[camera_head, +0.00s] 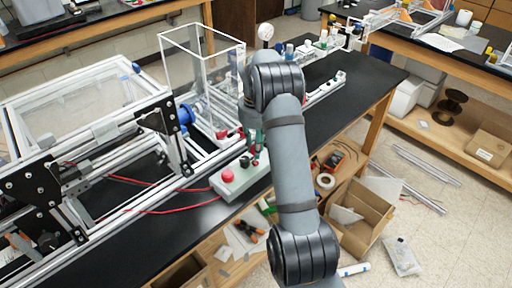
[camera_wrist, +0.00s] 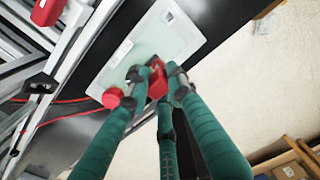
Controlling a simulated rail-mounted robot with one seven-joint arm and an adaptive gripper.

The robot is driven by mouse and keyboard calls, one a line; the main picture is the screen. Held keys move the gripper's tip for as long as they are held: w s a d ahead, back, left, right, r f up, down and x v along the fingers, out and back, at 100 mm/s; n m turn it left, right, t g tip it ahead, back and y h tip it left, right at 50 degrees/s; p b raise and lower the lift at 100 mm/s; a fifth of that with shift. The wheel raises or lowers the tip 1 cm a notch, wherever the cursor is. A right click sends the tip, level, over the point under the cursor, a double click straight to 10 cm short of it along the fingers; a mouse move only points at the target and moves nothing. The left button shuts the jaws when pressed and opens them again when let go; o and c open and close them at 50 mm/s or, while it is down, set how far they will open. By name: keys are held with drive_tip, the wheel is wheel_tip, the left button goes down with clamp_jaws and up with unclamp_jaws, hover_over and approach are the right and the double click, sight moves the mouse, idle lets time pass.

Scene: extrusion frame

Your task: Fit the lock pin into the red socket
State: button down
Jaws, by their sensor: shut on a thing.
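My gripper (camera_wrist: 162,76) has green fingers and is shut with its tips at a small red piece (camera_wrist: 157,84) over the pale control box (camera_wrist: 165,38). The fingers cover much of this spot. I cannot tell how much of the red is the lock pin and how much the red socket, nor whether the pin is inside it. The box also shows in the head view (camera_head: 241,180), with my gripper (camera_head: 257,158) at its far right end. A round red button (camera_wrist: 111,97) and a black knob (camera_wrist: 134,74) are beside the fingertips.
An aluminium extrusion frame (camera_head: 110,150) with clear panels stands left of the box on the black bench (camera_head: 325,100). Red cables (camera_head: 150,211) run from the box leftward. Small bottles stand farther back. The bench's right edge is close to the box.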

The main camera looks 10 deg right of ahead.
drive_tip(key=shift+f, duration=0.3)
drive_tip(key=c, duration=1.5)
unclamp_jaws()
drive_tip(key=shift+r, duration=0.15)
wheel_tip(320, 180, up, 12)
drive_tip(key=shift+s+a+f, duration=0.1)
drive_tip(key=shift+s, duration=0.05)
